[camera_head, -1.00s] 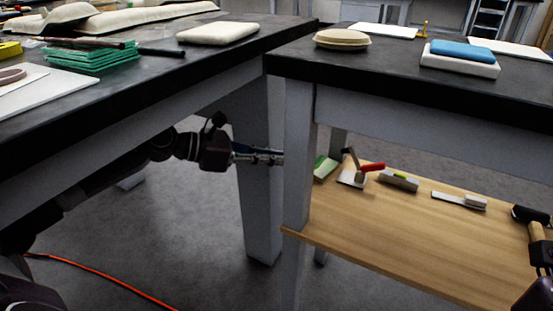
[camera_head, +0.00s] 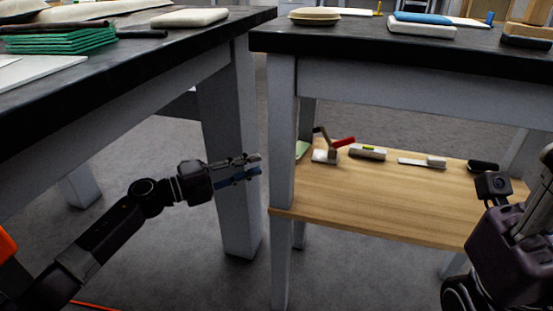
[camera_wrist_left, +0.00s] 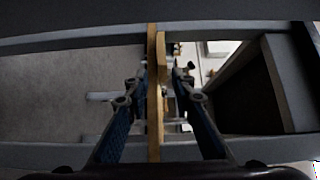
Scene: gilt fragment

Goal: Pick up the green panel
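A flat green piece (camera_head: 302,150) lies at the left end of the wooden lower shelf, partly hidden by a table leg. A stack of green sheets (camera_head: 62,40) lies on the left table's dark top. My left gripper (camera_head: 258,168) is left of that leg, below the tabletops, apart from both green things. In the left wrist view my left gripper (camera_wrist_left: 158,85) has its fingers spread. A wooden edge shows in the gap between them, with no green piece discernible there. My right arm is at the right edge; its fingers do not show.
The wooden shelf (camera_head: 400,205) also holds a red-handled tool (camera_head: 343,141), a grey block (camera_head: 368,153) and a flat brush-like tool (camera_head: 422,162). The grey leg (camera_head: 282,165) stands between my left gripper and the shelf. Open floor lies below my left arm.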

